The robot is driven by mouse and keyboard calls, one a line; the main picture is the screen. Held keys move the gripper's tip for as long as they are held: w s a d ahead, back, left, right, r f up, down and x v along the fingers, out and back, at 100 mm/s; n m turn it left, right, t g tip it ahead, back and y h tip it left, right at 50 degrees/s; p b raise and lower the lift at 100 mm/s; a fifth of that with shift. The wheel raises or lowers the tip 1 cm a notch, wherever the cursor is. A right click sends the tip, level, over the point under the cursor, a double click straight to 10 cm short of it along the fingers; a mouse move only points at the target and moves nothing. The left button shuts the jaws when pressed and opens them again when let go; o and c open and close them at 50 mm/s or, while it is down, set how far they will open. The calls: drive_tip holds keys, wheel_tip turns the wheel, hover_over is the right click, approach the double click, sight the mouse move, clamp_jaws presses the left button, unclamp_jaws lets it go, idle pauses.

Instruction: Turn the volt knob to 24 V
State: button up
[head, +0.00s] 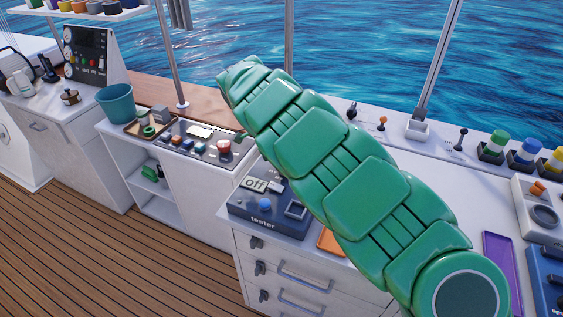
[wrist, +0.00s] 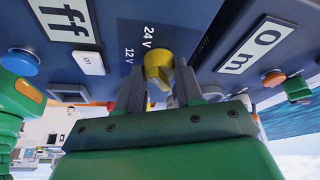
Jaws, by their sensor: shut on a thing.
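The yellow volt knob (wrist: 157,56) sits on a dark blue panel in the wrist view. The labels 24 V (wrist: 147,36) and 12 V (wrist: 130,56) are printed above it and to its upper left. My gripper (wrist: 159,76) is shut on the knob, with one grey finger on each side. The fingers hide part of the knob, and I cannot tell which label it points at. In the head view, the blue tester box (head: 268,208) stands on the white counter; my green arm hides its right part and the gripper.
On the panel near my gripper are a white switch (wrist: 88,63), a blue button (wrist: 22,61) and an orange button (wrist: 274,78). In the head view, an orange tray (head: 329,241) partly shows beside the tester, and a purple tray (head: 502,261) lies farther right.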

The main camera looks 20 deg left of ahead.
drive_tip(key=shift+f+m, duration=0.1)
drive_tip(key=shift+m, duration=0.3)
drive_tip(key=o, duration=1)
drive_tip(key=shift+a, duration=0.1)
drive_tip(key=v, duration=0.7)
drive_tip(key=shift+w+a+r, duration=0.1)
drive_tip(key=shift+r, duration=0.25)
